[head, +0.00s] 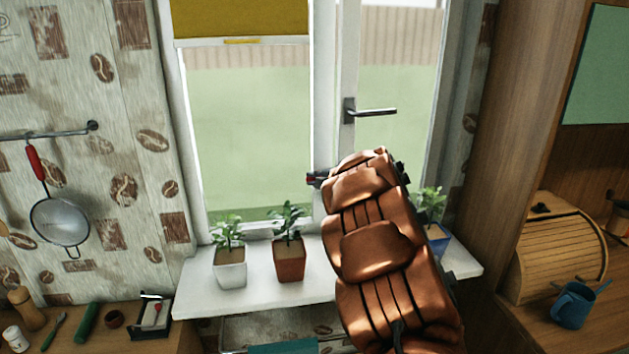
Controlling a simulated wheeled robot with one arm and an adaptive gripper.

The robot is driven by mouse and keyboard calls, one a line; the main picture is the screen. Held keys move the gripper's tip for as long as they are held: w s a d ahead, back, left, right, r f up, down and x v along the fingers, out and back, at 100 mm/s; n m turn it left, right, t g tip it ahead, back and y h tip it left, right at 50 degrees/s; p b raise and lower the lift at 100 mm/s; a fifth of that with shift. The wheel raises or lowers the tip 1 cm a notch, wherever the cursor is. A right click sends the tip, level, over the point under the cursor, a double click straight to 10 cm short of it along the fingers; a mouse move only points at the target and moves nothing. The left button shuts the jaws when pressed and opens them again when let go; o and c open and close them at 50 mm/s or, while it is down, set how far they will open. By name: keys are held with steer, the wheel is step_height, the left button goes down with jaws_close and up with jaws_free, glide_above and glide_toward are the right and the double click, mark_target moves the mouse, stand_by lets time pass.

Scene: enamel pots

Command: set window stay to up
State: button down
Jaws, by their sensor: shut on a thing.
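My gripper (319,179) is mostly hidden behind my copper-brown arm, which reaches up from the bottom of the head view to the window's middle post. A small dark part with a red spot shows at the left of the arm's far end, against the post. The gripper is shut on the window stay, but the stay is covered, so its angle cannot be told. The window (250,130) has white frames. Its dark handle (372,112) stands above the arm's end, with the lever pointing right, clear of the arm.
The white sill (200,290) holds a plant in a white pot (230,270), one in a brown pot (289,260) and one in a blue pot (438,240), partly behind my arm. A strainer (60,220) hangs left. A wooden bread box (560,255) and blue watering can (573,305) stand right.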

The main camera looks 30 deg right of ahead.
steer(key=shift+w+r, duration=0.1)
steer(key=shift+w, duration=0.1)
stand_by(0.3)
steer(key=c, duration=1.2)
jaws_free()
steer(key=shift+v, duration=6)
